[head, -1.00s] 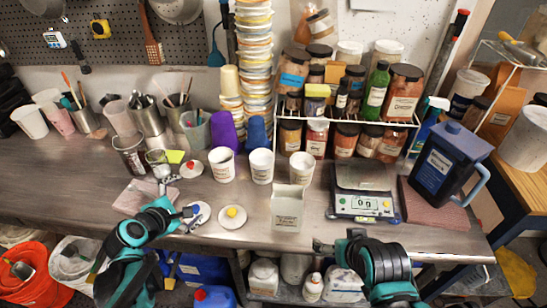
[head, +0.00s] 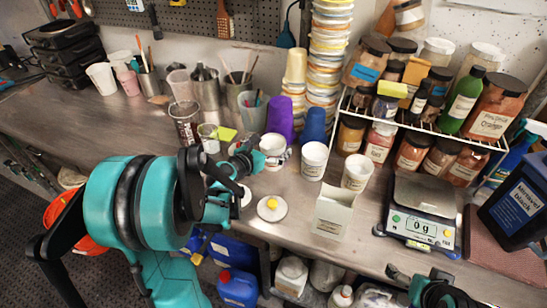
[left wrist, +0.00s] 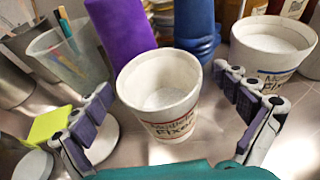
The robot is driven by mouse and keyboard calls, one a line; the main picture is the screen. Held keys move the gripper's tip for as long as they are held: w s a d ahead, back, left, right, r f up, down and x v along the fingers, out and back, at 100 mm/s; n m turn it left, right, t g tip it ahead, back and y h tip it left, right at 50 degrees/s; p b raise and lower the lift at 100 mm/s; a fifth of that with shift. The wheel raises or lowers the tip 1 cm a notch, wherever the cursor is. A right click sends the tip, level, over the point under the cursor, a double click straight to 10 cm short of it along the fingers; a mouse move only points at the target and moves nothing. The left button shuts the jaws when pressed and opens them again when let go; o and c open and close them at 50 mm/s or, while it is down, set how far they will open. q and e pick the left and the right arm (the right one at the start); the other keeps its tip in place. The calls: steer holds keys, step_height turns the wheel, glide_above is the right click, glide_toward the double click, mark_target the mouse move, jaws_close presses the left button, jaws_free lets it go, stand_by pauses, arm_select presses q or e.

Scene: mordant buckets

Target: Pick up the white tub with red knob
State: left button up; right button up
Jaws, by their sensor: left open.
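A white tub (head: 273,143) with a red-trimmed label stands upright on the bench in the head view, partly hidden by my left gripper (head: 258,158). In the left wrist view this tub (left wrist: 160,92) is open-topped and looks empty. My left gripper (left wrist: 163,100) is open, its fingers on either side of the tub with gaps visible. No red knob shows clearly now.
Other white tubs (head: 314,160) (head: 356,172) stand to the right; one shows in the wrist view (left wrist: 272,45). Purple (head: 280,118) and blue (head: 313,125) cups stand behind. A yellow-knobbed lid (head: 272,208) lies in front. A scale (head: 424,215) is farther right.

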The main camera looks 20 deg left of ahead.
arm_select(q)
steer(key=shift+w+f, duration=0.15)
steer(key=shift+w, duration=0.2)
steer(key=shift+s, duration=0.1)
steer(key=c, duration=1.4)
